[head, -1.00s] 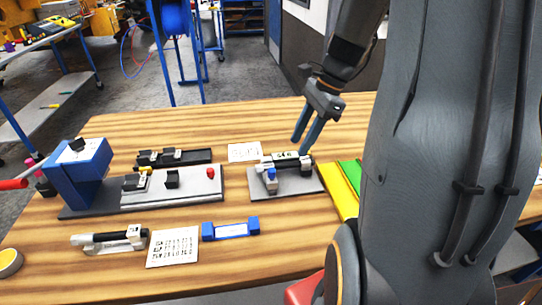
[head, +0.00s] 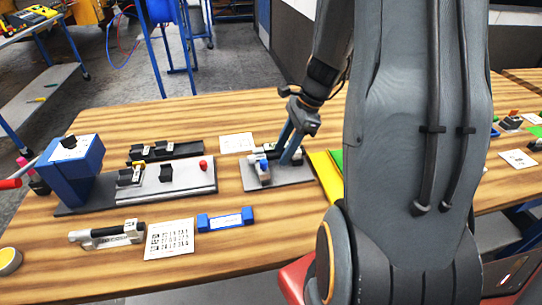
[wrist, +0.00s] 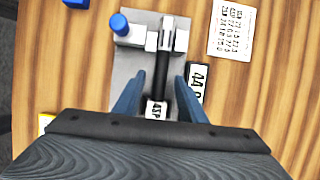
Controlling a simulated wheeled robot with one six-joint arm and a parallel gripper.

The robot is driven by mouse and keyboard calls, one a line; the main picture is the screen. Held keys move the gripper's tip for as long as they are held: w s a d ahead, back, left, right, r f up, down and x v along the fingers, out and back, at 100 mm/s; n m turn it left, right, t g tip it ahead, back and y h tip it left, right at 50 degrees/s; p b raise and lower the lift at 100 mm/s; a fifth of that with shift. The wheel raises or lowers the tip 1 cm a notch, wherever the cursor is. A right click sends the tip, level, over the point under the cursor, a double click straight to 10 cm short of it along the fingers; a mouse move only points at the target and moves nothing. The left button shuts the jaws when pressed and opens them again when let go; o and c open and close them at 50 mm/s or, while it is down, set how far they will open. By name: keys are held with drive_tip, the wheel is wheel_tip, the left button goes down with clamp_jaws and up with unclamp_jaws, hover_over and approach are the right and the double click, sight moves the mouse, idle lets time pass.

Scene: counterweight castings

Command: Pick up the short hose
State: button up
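A short black hose-like piece (wrist: 161,72) with a white label lies on a grey plate fixture (wrist: 120,82), its far end by a pale clamp block. It shows partly behind my fingers in the head view (head: 273,154). My gripper (wrist: 160,80) is open, with one blue finger on each side of the black piece and gaps visible between them. In the head view my gripper (head: 291,148) reaches down over the fixture. Another black piece with a white label (head: 107,236) lies at the front left; I cannot tell for sure which is the short hose.
A blue post (head: 262,168) stands on the fixture plate. A second white label (wrist: 197,80) is just right of my right finger. A printed card (wrist: 232,30) lies beyond. Yellow and green strips (head: 325,173) lie right of the fixture. A blue clamp-like piece (head: 225,220) lies in front.

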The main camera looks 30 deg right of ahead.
clamp_jaws()
